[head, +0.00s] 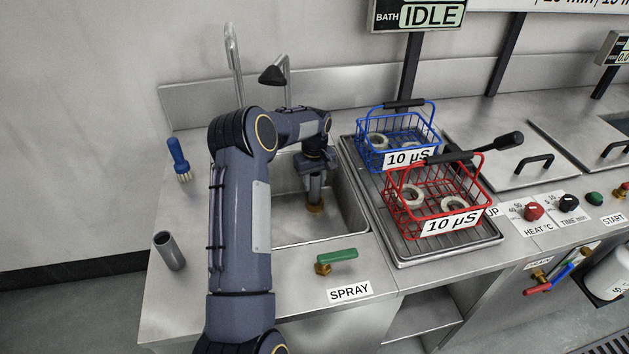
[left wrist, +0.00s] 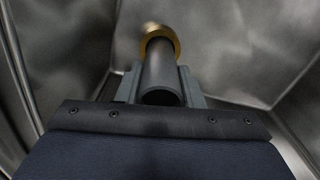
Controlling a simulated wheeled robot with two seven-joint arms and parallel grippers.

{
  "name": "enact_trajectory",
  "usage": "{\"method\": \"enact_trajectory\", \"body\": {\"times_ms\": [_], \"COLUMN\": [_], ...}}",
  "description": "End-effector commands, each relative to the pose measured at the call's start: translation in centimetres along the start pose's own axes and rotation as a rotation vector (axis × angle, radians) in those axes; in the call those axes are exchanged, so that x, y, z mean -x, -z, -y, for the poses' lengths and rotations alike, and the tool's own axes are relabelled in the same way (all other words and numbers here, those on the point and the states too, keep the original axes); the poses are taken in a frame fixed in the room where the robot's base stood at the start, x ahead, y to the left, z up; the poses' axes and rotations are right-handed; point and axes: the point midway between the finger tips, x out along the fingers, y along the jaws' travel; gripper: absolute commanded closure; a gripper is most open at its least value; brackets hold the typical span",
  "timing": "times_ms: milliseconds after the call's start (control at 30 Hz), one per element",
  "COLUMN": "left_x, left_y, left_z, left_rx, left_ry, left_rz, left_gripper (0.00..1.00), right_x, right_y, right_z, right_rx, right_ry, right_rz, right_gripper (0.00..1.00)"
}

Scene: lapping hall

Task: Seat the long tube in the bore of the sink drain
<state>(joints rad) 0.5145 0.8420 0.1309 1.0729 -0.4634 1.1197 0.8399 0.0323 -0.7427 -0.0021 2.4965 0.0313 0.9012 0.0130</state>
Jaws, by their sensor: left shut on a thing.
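My left gripper (head: 315,180) reaches down into the sink and is shut on a grey tube, taken as the long tube (head: 315,190). In the left wrist view the tube (left wrist: 160,75) stands between the fingers of the gripper (left wrist: 160,90), its open upper end facing the camera. The brass sink drain (head: 315,208) is at the tube's lower end; its ring also shows in the left wrist view (left wrist: 173,40). The tube looks about upright and lined up with the drain. I cannot tell whether its end is inside the bore or just above it. My right gripper is out of view.
A second grey tube (head: 168,250) stands on the counter left of my arm. A blue-handled brush (head: 180,160) is behind it. A green spray valve (head: 337,255) sits in front of the sink. Red (head: 440,205) and blue (head: 425,128) wire baskets stand to the right.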

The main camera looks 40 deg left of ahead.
Motion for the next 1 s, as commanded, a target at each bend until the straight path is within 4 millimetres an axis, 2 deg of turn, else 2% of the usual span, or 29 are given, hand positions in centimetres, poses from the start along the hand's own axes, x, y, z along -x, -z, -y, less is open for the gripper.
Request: {"method": "enact_trajectory", "body": {"times_ms": [167, 200, 333, 600, 733, 867, 1000], "left_x": [-0.5, -0.3, -0.3, -0.2, 0.7, 3.0, 6.2], "left_y": [0.0, 0.0, 0.0, 0.0, 0.0, 0.0, 0.1], "left_z": [0.0, 0.0, 0.0, 0.0, 0.0, -0.1, -0.1], "left_rx": [0.0, 0.0, 0.0, 0.0, 0.0, 0.0, 0.0], "left_ry": [0.0, 0.0, 0.0, 0.0, -0.001, -0.003, -0.003], "left_rz": [0.001, 0.001, 0.001, 0.001, -0.002, -0.004, -0.004], "left_gripper": [0.92, 0.61, 0.45, 0.45, 0.45, 0.45, 0.45], "right_x": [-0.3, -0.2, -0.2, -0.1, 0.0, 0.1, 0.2], "right_y": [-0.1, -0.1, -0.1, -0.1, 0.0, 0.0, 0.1], "right_z": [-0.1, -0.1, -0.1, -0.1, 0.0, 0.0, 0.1], "right_rx": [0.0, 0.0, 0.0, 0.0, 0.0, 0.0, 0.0], "right_ry": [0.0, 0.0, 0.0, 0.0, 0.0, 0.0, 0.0], "right_rz": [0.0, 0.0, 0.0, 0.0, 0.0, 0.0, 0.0], "right_gripper": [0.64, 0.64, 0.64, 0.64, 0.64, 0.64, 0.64]}}
